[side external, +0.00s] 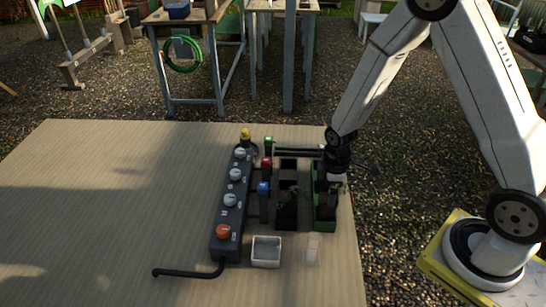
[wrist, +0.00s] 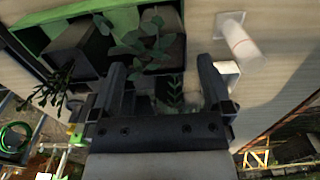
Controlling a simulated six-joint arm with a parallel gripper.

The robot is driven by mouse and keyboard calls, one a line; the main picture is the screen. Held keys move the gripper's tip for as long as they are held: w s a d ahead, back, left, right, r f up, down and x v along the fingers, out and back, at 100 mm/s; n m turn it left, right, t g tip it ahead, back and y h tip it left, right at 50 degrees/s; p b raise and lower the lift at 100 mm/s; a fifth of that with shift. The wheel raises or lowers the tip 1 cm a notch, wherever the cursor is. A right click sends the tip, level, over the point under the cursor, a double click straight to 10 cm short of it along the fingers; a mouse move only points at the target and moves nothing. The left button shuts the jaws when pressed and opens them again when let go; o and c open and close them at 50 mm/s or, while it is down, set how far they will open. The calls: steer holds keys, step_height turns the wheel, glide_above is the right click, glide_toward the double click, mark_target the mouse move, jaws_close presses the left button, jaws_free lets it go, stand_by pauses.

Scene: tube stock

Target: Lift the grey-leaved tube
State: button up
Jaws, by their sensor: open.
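My gripper (wrist: 162,68) is open, its two dark fingers apart, with no tube clearly held between them. In the wrist view a square dark tube with broad grey-green leaves (wrist: 150,38) stands just beyond the fingertips. A second plant with small pale green leaflets (wrist: 174,92) shows between the fingers, its tube mostly hidden. A third plant with thin dark leaves (wrist: 55,90) is to the left. I cannot tell for certain which is the grey-leaved one. In the side view my gripper (side external: 330,185) is low over the green tray (side external: 325,226).
A black tray (side external: 286,215) with a dark plant lies left of the green tray. Further left is a grey control box (side external: 230,205) with knobs. A white square dish (side external: 266,251) and a small pale cylinder (wrist: 240,42) lie near the front. The table's left is clear.

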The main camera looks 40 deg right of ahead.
mark_target(326, 210)
steer(key=shift+f, duration=2.65)
steer(key=c, duration=1.3)
